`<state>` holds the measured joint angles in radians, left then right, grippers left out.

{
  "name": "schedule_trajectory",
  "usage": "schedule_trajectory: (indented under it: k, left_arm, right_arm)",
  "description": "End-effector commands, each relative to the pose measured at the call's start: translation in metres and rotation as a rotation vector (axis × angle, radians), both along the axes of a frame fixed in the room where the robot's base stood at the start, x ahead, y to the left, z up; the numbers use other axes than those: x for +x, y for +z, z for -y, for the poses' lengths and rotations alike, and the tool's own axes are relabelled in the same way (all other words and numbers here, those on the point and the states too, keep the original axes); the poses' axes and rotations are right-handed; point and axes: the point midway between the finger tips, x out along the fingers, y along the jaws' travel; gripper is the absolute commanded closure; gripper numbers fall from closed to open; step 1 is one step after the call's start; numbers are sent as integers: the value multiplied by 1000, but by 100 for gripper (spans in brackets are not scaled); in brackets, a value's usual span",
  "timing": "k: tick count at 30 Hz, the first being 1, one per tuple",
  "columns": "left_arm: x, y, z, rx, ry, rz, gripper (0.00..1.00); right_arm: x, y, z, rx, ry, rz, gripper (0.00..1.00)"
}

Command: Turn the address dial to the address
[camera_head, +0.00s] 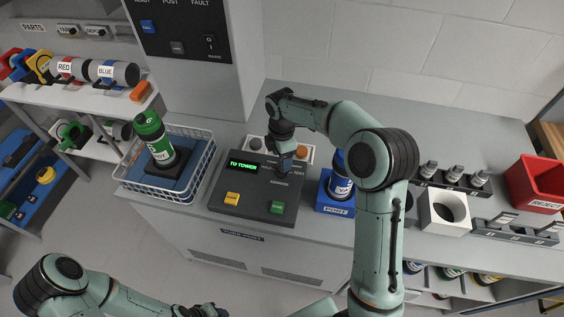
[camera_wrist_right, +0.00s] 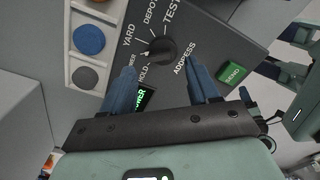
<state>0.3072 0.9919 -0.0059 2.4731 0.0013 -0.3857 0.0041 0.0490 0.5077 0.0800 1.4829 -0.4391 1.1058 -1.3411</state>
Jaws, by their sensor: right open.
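The black address dial (camera_wrist_right: 160,51) sits on the dark console (camera_head: 232,192), ringed by the labels YARD, DEPOT, TEST, HOLD and one ending in "ER". Its white mark points toward the "ER" label side. The green display (camera_head: 243,165) reads "TO TOWER". My right gripper (camera_wrist_right: 160,68) is open, its blue fingers apart on either side and just short of the dial in the wrist view; contact is not visible. In the head view the right gripper (camera_head: 284,165) hangs over the console and hides the dial. My left arm is low at left, its gripper barely showing (camera_head: 207,311) at the bottom edge.
A wire basket (camera_head: 203,178) with a green-capped canister (camera_head: 153,137) stands left. A blue port block (camera_head: 333,203) with a blue canister stands close right. A red reject bin (camera_head: 537,182) is far right.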

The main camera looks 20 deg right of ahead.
Motion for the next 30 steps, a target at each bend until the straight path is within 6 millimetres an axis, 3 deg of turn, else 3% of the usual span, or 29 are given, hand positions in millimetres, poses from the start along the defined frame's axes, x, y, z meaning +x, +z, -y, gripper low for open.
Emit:
schedule_trajectory:
  k: [1, 6, 12, 18, 30]
  left_arm:
    - [4, 3, 0, 0, 0, 4, 57]
    - [11, 9, 0, 0, 0, 13, 57]
    - [16, 13, 0, 0, 0, 19, 57]
    - [17, 14, 0, 0, 0, 20, 57]
    - [17, 13, 0, 0, 0, 19, 57]
  right_arm:
    - [2, 17, 0, 1, 0, 8, 40]
    - [2, 55, 0, 2, 0, 6, 40]
    - [1, 83, 0, 1, 1, 4, 40]
    - [0, 93, 0, 1, 0, 2, 40]
    - [0, 92, 0, 1, 0, 0, 40]
